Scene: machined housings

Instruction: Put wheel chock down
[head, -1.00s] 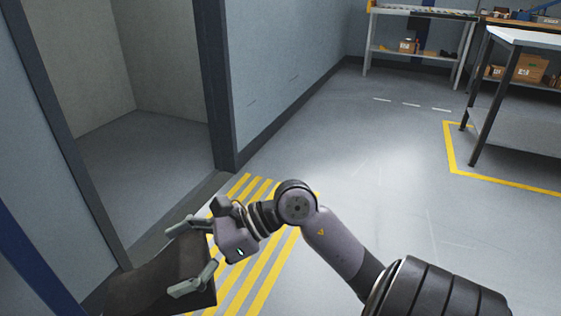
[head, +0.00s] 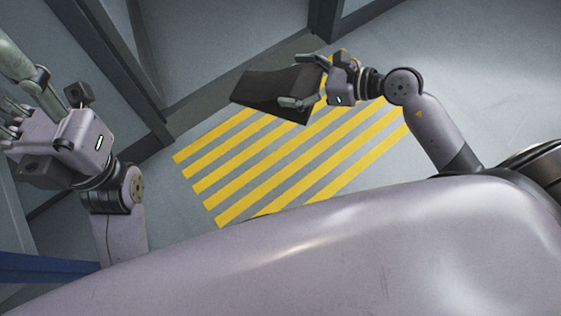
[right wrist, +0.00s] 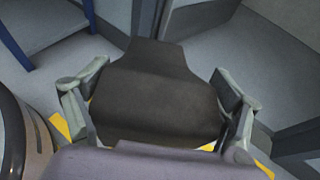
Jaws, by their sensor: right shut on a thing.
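The wheel chock (head: 268,90) is a dark, nearly black wedge-shaped block. My right gripper (head: 302,80) is shut on it and holds it by its thicker end. In the right wrist view, the chock (right wrist: 158,95) sits between the two grey-green fingers, its narrower end pointing away. In the head view it overlaps the striped floor and the dark door sill; its height over the floor is hard to judge. My left gripper (head: 18,118) is at the left edge, apart from the chock; its fingers are partly cut off, so its opening is unclear.
Yellow stripes (head: 285,165) mark the grey floor in front of a dark-framed doorway (head: 163,125). The striped area looks clear of objects. Blue-grey wall panels stand at the left and top. A blue bar (head: 45,267) crosses the lower left. Open floor (head: 480,75) lies at the right.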

